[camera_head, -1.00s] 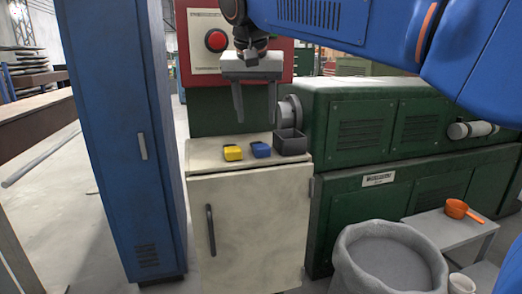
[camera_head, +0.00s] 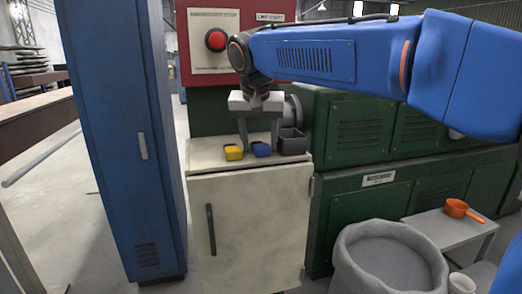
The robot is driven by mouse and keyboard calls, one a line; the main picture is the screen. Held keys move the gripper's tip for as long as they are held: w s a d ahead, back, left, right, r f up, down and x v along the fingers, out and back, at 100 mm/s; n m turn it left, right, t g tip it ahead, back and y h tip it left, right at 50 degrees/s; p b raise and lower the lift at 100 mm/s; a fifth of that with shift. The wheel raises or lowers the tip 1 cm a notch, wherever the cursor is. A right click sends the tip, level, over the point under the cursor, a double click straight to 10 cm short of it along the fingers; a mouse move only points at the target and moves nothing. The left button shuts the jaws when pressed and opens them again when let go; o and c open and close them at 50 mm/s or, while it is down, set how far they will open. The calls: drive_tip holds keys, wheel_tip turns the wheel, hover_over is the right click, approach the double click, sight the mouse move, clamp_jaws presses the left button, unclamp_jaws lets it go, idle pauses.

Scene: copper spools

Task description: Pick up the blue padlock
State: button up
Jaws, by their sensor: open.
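The blue padlock (camera_head: 262,149) lies on top of the pale cabinet (camera_head: 203,164), between a yellow padlock (camera_head: 233,152) on its left and a dark open box (camera_head: 292,141) on its right. My gripper (camera_head: 259,149) points down from above, with its two fingers apart. The fingers reach down at the blue padlock, one toward each side of it. The padlock shows in front of and between the fingertips. I cannot tell whether the fingers touch it.
A red panel with a red button (camera_head: 215,40) stands behind. A tall blue locker (camera_head: 115,130) is close on the left. A green machine (camera_head: 365,130) stands on the right. A grey sack-lined bin (camera_head: 385,260) and a bench with an orange scoop (camera_head: 456,208) are at lower right.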

drive_tip(key=shift+c, duration=0.4)
drive_tip(key=c, duration=1)
